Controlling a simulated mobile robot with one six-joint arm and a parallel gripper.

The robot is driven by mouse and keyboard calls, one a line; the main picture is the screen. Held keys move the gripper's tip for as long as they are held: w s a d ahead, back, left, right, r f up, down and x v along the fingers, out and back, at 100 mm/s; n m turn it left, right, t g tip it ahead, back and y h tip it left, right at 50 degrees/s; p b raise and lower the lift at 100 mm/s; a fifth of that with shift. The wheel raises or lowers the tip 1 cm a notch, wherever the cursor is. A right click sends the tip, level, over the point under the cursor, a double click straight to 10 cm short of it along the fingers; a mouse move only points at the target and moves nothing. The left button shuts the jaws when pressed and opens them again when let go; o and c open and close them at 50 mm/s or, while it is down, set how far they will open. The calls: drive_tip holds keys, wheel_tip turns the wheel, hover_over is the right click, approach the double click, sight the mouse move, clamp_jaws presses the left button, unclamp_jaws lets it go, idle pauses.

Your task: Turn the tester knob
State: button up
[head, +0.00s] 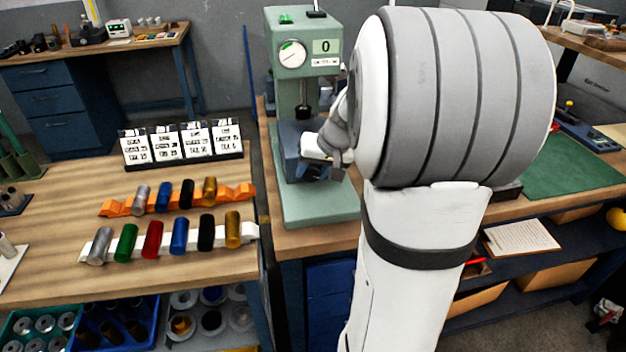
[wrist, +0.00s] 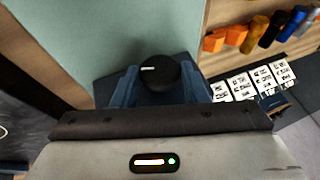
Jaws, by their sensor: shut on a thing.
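The tester is a pale green machine (head: 287,88) with a round dial and a display reading 0. In the wrist view its knob (wrist: 158,73) is round and black, with a short white mark on its face near the upper left. My gripper (wrist: 160,88) has its two blue fingers on either side of the knob and is shut on it. In the head view my gripper (head: 322,152) is in front of the lower part of the tester, and my arm covers much of the right side. The knob cannot be made out clearly there.
Printed cards (head: 182,145) stand on the wooden bench to the left. Several coloured cylinders lie on an orange rack (head: 118,208) and a white rack (head: 140,245). A green mat (head: 570,165) lies to the right. A gap separates the left bench from the tester's bench.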

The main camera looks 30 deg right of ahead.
drive_tip(key=shift+d+f+t+y+b, duration=0.15)
drive_tip(key=shift+f+t+y+b, duration=0.25)
drive_tip(key=shift+b, duration=0.7)
drive_tip(key=shift+r+y+b, duration=0.25)
drive_tip(key=shift+y+b, duration=0.15)
drive_tip(key=shift+b, duration=0.1)
drive_tip(key=shift+r, duration=0.1)
drive_tip(key=o, duration=0.9)
drive_tip(key=shift+o, duration=0.2)
drive_tip(key=v, duration=0.7)
drive_tip(key=shift+s+r, duration=0.2)
drive_tip(key=shift+r, duration=0.15)
drive_tip(key=shift+d, duration=0.1)
